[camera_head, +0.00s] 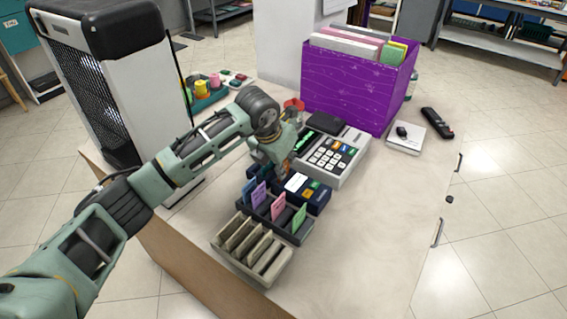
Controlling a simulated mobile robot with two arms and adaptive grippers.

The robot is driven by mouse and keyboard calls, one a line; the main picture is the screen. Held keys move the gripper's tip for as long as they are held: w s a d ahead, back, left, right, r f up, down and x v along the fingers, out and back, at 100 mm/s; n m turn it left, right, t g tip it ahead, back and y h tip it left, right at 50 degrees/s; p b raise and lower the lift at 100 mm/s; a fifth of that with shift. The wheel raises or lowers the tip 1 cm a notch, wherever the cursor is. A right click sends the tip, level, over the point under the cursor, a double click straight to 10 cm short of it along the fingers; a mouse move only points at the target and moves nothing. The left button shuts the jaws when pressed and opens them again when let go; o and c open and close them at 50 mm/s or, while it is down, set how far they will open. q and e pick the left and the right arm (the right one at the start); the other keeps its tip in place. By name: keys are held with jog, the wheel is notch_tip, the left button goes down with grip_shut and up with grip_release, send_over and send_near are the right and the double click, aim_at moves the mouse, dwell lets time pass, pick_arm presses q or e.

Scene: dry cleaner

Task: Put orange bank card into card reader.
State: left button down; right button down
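My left gripper (283,168) reaches in from the left and points down at the back edge of a small dark blue card reader (318,200) with a lit white screen and coloured keys. Its fingers are small and partly hidden, so I cannot tell if they are open or shut. I cannot make out an orange bank card; anything between the fingers is too small or hidden to tell. A dark card rack (297,237) in front of the reader holds purple (259,194), pink (278,207) and green (299,217) cards. My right gripper is not in view.
A beige slotted tray (262,274) stands in front of the rack. A cash register (337,157) is behind the reader, and a purple file box (345,87) behind that. A white pad (406,139) and a black handheld device (437,123) lie at right. The counter's right front is clear.

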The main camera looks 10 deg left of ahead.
pick_arm(q)
jog(key=c, duration=1.9)
grip_release()
jog(key=shift+o, duration=0.2)
jog(key=shift+r+p, duration=1.95)
jog(key=shift+r, duration=1.6)
jog(key=shift+f, duration=0.1)
